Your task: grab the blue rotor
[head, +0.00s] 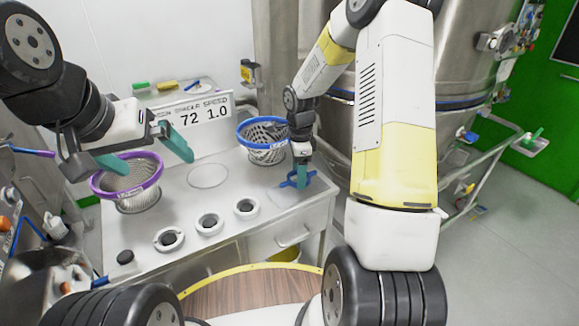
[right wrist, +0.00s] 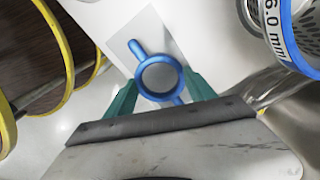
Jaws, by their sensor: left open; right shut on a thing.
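The blue rotor (head: 288,184) is at the right front part of the steel bench, over a pale grey patch. In the right wrist view it is a blue ring (right wrist: 145,60) with short arms. My right gripper (head: 303,177) points down at it, its green fingers on either side of the ring in the right wrist view (right wrist: 160,80). It is shut on the rotor. Whether the rotor still touches the bench is hard to tell. My left gripper (head: 150,153) is open and empty, above the purple-rimmed basket.
A purple-rimmed basket (head: 128,191) sits at the bench's left. A blue-rimmed mesh basket (head: 246,139) stands just behind and left of my right gripper. Several round fittings (head: 209,223) line the bench front. A display panel (head: 196,116) stands behind. A large steel vessel (head: 465,60) is at right.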

